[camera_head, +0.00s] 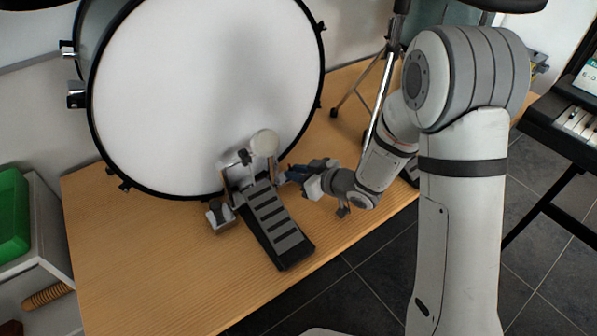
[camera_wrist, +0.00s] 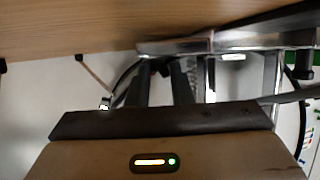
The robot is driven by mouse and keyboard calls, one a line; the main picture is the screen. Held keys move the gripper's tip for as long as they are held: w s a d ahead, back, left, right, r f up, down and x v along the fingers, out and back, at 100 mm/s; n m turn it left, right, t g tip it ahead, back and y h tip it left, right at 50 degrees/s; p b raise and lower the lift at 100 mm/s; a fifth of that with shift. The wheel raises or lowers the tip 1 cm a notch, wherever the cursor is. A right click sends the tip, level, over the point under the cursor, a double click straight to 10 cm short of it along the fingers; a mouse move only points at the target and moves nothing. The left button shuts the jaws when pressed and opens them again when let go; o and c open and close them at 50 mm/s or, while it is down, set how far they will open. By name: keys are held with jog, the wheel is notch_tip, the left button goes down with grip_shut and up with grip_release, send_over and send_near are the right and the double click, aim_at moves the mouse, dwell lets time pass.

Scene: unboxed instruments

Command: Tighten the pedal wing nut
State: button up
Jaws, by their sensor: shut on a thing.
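The bass drum pedal (camera_head: 272,218) stands on the wooden platform in front of the bass drum (camera_head: 205,90). Its dark ribbed footboard points toward the front edge, and its round pale beater (camera_head: 265,142) is close to the white drum head. My gripper (camera_head: 284,175) is low at the right side of the pedal frame, coming from the right. In the wrist view its two dark fingers (camera_wrist: 164,82) reach toward the metal pedal frame (camera_wrist: 235,42). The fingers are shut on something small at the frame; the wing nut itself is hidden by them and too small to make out.
The wooden platform (camera_head: 130,265) is clear at the front left. A stand (camera_head: 385,85) with splayed legs is behind my arm. A keyboard (camera_head: 575,122) is at the right, and a green bin (camera_head: 12,215) at the far left. Dark floor tiles lie past the front edge.

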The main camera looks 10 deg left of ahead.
jog(key=shift+w, duration=0.1)
grip_shut()
jog(key=shift+f, duration=0.1)
dwell(0.8)
jog(key=o, duration=0.7)
grip_release()
jog(key=p+v, duration=0.1)
jog(key=v, duration=0.6)
jog(key=shift+s+d, duration=0.25)
jog(key=shift+d, duration=0.1)
jog(key=shift+c, duration=0.2)
